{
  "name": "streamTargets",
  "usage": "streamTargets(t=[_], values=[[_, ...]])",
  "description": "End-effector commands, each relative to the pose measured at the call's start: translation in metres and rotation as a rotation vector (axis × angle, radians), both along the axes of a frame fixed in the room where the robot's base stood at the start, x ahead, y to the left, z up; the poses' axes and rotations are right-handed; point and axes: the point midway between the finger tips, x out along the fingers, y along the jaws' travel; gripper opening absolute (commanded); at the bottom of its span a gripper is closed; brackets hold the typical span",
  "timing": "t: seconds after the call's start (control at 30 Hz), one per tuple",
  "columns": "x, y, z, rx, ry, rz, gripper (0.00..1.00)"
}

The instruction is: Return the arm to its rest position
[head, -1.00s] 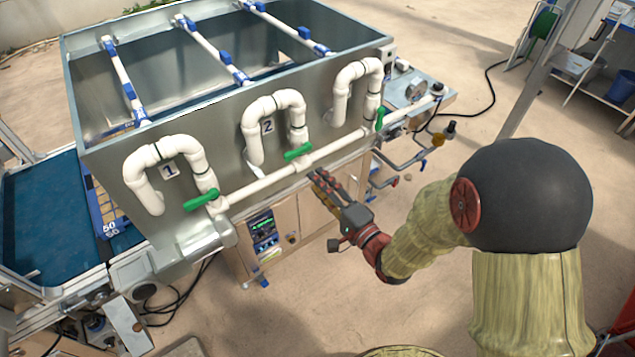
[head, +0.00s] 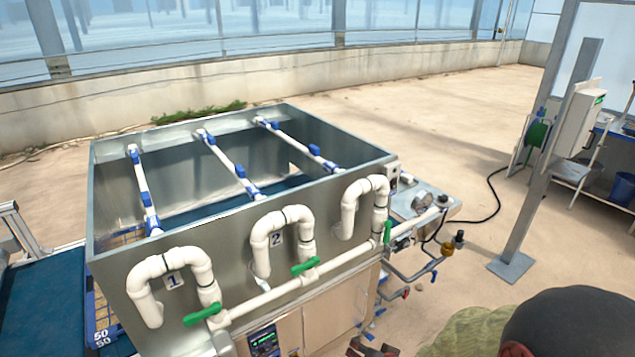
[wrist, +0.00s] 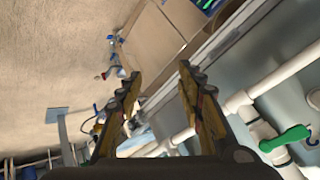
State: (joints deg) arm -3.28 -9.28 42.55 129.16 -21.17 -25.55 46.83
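My gripper (wrist: 158,82) shows in the wrist view with its two fingers apart and nothing between them. Past the fingers are the seeder's metal side, white pipes and a green valve handle (wrist: 285,139). In the head view my arm is low at the bottom right, and only a small part of the gripper end (head: 372,350) shows at the bottom edge, in front of the seeder's cabinet. The fingers are mostly cut off there. I cannot tell from these views how far the gripper is from the cabinet.
The grey seeder tank (head: 240,250) has numbered white pipe loops with green handles. A blue conveyor belt (head: 40,300) lies to the left. A metal post (head: 540,160) stands at the right. The sandy floor (head: 430,130) behind is open.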

Motion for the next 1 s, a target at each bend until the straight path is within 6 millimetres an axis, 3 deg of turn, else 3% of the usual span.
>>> streamTargets(t=[0.17,0.3,0.5,0.7,0.8,1.0], values=[[-0.034,-0.040,0.021,-0.238,0.157,0.083,0.38],[-0.071,-0.062,0.054,-0.360,0.286,0.163,0.38],[-0.132,-0.074,0.117,-0.428,0.421,0.280,0.38],[-0.183,-0.069,0.189,-0.410,0.429,0.334,0.38],[-0.193,-0.065,0.220,-0.393,0.369,0.310,0.38],[-0.192,-0.066,0.271,-0.402,0.210,0.264,0.38]])
